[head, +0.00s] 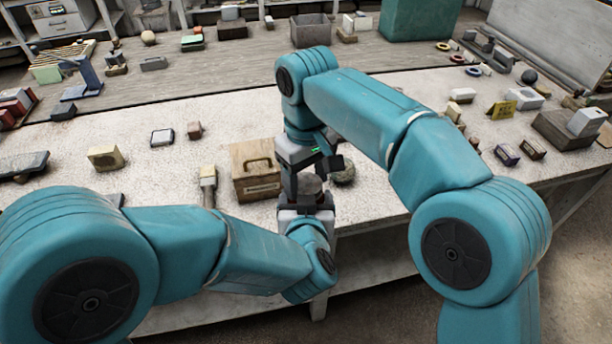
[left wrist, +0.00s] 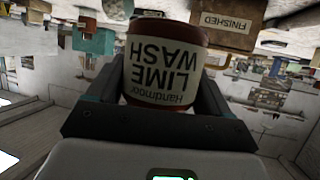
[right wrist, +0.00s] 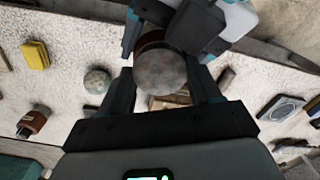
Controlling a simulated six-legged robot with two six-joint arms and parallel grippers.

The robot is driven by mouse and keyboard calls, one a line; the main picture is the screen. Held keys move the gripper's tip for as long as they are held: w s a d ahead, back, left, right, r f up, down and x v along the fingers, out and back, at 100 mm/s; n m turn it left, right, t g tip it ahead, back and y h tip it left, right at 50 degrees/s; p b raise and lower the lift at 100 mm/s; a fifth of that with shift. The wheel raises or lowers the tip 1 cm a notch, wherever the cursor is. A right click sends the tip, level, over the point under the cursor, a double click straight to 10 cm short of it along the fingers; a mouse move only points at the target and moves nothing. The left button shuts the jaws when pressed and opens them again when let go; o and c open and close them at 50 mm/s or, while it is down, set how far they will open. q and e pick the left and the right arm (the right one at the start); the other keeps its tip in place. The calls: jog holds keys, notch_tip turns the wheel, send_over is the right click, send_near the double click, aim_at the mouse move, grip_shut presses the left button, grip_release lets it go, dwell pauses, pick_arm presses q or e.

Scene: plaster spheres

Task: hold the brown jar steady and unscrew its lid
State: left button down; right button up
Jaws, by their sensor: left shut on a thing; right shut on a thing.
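The brown jar (left wrist: 165,55) shows in the left wrist view, upside down in the picture, with a pale label reading "LIME WASH". My left gripper (head: 306,206) is shut on its body, with a finger on each side. The jar's round, mottled grey lid (right wrist: 161,72) faces the right wrist camera, with a brown rim of the jar behind it. My right gripper (right wrist: 163,85) comes from above and is shut on the lid. In the head view the lid (head: 311,184) is partly hidden by my right gripper (head: 312,175). Any gap between lid and jar cannot be told.
A wooden box (head: 256,186) with a handle stands close left of the jar, with a brush (head: 208,180) beside it. A mottled sphere (head: 344,173) sits just right of the grippers. The table's front edge is near.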

jog(key=o, duration=1.2)
